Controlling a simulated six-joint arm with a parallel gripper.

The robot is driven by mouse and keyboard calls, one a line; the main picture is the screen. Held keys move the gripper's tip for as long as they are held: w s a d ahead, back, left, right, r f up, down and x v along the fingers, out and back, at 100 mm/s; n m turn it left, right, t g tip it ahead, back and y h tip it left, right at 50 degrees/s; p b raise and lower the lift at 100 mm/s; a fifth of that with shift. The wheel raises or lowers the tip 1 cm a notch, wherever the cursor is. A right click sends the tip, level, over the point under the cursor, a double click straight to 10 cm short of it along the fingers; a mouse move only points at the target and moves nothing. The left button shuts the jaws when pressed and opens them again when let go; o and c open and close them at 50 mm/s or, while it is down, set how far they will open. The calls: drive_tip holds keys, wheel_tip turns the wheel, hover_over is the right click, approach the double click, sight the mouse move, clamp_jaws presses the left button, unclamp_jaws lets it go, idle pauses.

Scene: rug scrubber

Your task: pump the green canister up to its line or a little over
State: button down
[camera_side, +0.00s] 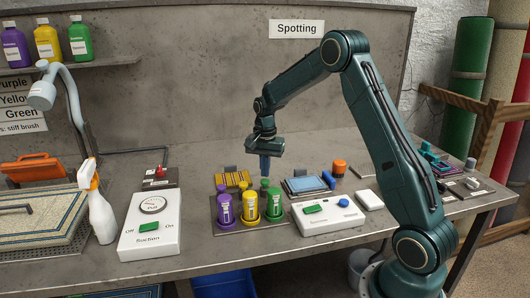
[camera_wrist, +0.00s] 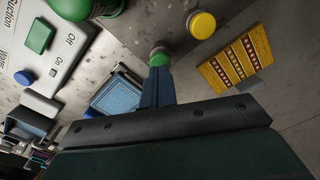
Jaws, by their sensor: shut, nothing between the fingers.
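The green canister (camera_side: 273,206) stands upright at the right of a row with a purple canister (camera_side: 225,209) and a yellow canister (camera_side: 249,206). Its fill level and line are too small to make out. A small green knob (camera_side: 264,183) shows just behind its top, and also beneath my fingertips in the wrist view (camera_wrist: 158,57). My gripper (camera_side: 265,174) is shut and empty, pointing down right over this green knob. I cannot tell whether the fingertips touch it. A yellow knob (camera_wrist: 203,25) shows beside it in the wrist view.
A white box with a green switch and blue button (camera_side: 328,216) stands right of the canisters. A yellow patterned rug piece (camera_wrist: 237,58) and a blue one (camera_side: 305,185) lie behind. The suction box (camera_side: 150,222) and a white spray bottle (camera_side: 101,215) are at left.

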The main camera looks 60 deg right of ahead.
sight(265, 180)
drive_tip(key=shift+f, duration=1.6)
drive_tip(key=shift+r, duration=3.55)
wheel_tip(265, 180, up, 3)
drive_tip(key=shift+f, duration=0.15)
drive_tip(key=shift+f, duration=0.1)
drive_tip(key=shift+f, duration=3.2)
